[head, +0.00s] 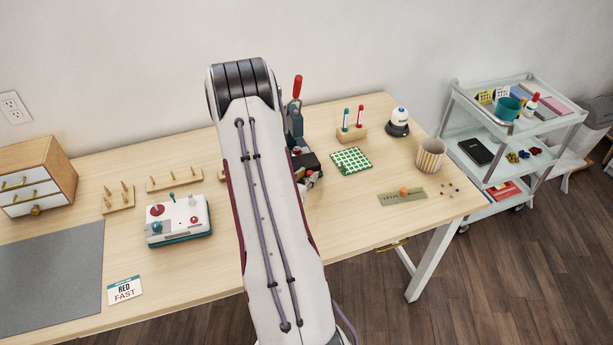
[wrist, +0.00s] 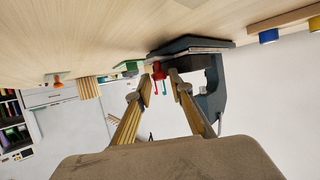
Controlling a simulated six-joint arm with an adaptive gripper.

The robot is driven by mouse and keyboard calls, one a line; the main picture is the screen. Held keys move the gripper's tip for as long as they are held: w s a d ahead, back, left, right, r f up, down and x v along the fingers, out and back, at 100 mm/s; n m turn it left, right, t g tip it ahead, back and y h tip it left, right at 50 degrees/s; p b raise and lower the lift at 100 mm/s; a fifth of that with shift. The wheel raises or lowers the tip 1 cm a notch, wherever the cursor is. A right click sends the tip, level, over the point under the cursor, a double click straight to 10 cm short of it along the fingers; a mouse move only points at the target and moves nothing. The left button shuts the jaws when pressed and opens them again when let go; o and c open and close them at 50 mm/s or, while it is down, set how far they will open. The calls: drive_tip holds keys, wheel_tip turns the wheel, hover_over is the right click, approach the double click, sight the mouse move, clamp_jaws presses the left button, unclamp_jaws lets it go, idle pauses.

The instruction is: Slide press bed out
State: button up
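The press stands on the table behind my arm in the head view, with a blue-grey frame (head: 294,122) and a raised red lever (head: 297,87). A black block (head: 307,162), possibly the press bed, shows at its front, partly hidden by my arm. The wrist view is upside down; there the press's dark base (wrist: 188,45) and curved frame (wrist: 217,98) are just beyond my fingers. My gripper (wrist: 162,84) is open, its two fingers apart with nothing held between them. The right finger is close to the dark block (wrist: 190,63); I cannot tell if they touch.
A stand with red and teal pens (head: 352,134), a green checked pad (head: 351,160), a white-domed button (head: 399,122) and a striped cup (head: 430,155) lie right of the press. A control box (head: 179,220) and pegged wooden strips (head: 174,179) are left.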

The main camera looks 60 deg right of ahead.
drive_tip(key=shift+d+f, duration=0.1)
drive_tip(key=shift+d, duration=0.05)
clamp_jaws()
drive_tip(key=shift+s+a, duration=3.2)
unclamp_jaws()
drive_tip(key=shift+r, duration=0.2)
wheel_tip(320, 180, up, 10)
drive_tip(key=shift+f, duration=0.25)
